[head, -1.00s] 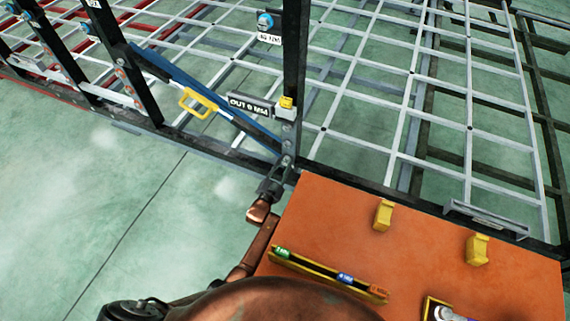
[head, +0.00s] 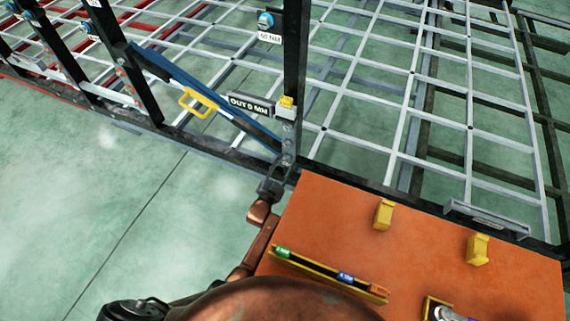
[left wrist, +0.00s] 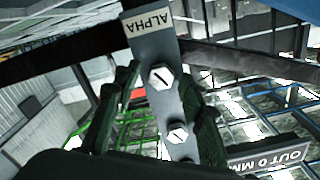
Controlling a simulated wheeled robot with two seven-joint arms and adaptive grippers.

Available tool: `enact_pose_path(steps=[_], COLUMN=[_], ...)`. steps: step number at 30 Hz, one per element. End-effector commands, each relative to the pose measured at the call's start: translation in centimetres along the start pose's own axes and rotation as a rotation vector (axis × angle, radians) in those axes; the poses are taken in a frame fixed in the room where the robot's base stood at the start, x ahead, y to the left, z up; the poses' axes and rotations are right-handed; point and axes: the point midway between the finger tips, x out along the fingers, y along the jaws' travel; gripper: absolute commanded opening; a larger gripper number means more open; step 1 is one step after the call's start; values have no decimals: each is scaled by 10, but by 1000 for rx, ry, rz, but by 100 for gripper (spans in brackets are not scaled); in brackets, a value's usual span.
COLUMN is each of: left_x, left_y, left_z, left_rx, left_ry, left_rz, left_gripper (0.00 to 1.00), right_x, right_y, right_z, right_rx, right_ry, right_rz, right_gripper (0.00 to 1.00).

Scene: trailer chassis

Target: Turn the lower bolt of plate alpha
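Plate alpha (left wrist: 145,45) is a grey strip with an ALPHA label that appears upside down in the left wrist view. Gaps show between the fingers and the bolt nearer the label. In the head view my left gripper (head: 271,187) is at the foot of the black post (head: 295,60). My right gripper is out of view.
A sign (head: 250,104) and a yellow block (head: 286,102) are on the post. A blue diagonal bar with a yellow handle (head: 198,103) meets its foot. Green floor is clear at left.

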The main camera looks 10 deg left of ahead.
Motion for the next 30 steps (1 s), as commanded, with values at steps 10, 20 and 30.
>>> enact_pose_path(steps=[10, 20, 30], left_x=[-3, -57, -112], left_y=[-1, -2, -1], left_z=[-1, 1, 0], left_rx=[1, 2, 1], left_ry=[2, -1, 1], left_rz=[-1, -2, -1], left_gripper=[39, 39, 39], right_x=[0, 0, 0], right_y=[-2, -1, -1], right_z=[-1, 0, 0], right_rx=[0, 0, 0], right_ry=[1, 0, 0], right_rz=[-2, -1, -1], right_gripper=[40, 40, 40])
